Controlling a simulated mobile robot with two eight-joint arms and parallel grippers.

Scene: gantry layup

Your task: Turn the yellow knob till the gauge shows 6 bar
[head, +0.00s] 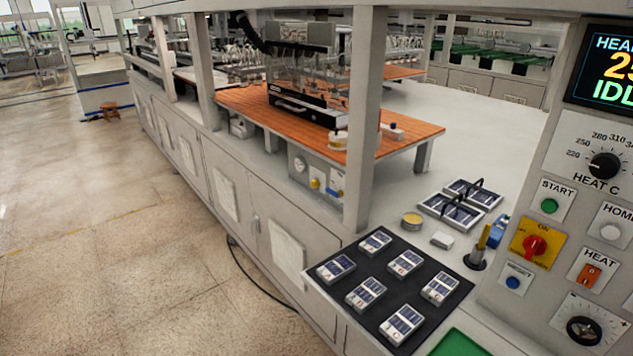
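A small yellow knob (315,183) sits on a grey panel (305,165) below the orange-topped table, in the middle of the view. A round white-faced gauge (300,164) is on the same panel, up and left of the knob. The gauge is too small to read its needle. A blue part (335,193) shows on the panel to the right of the knob. Neither of my grippers is in view, and nothing touches the knob.
A support post (363,120) stands just right of the panel. A black mat (390,285) with several small solar panels lies on the bench in front. A control console (580,220) with a red switch is at the right. Open floor (110,240) lies left.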

